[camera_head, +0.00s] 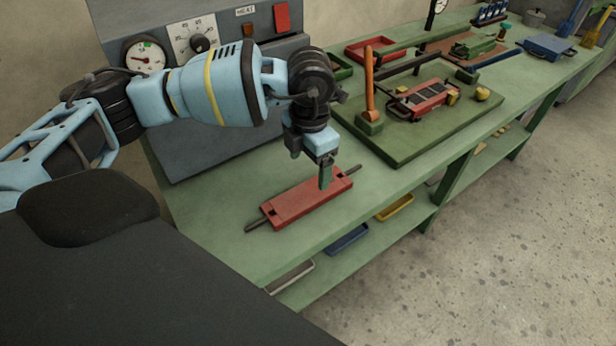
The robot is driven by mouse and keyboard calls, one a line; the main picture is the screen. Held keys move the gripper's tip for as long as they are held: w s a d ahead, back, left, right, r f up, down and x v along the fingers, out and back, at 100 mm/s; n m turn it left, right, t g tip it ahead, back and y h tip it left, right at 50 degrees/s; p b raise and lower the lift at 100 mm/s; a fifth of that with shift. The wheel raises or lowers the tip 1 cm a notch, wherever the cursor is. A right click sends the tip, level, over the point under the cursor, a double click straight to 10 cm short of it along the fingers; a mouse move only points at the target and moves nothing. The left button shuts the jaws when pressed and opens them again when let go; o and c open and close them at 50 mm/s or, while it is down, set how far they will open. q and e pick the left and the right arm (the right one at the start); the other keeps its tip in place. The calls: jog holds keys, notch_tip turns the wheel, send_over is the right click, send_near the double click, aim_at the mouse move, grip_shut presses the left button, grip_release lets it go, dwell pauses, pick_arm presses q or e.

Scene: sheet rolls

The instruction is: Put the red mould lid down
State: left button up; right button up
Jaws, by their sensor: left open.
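The red mould lid (295,204) is a flat red plate with a dark bar sticking out at each end. It appears to lie flat on the green bench (235,235), near its front left part. My left gripper (325,184) points down over the far right part of the lid. Its jaws are open, and a green finger hides a little of the lid; whether it touches the lid I cannot tell. My right gripper is out of view.
A green board (405,150) behind the lid carries an orange-handled lever (370,85) and a red mould frame (425,102). A grey control box with dials (145,58) stands at the back left. Bare bench lies around the lid.

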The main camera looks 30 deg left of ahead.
pick_arm(q)
jog(key=shift+r, duration=1.75)
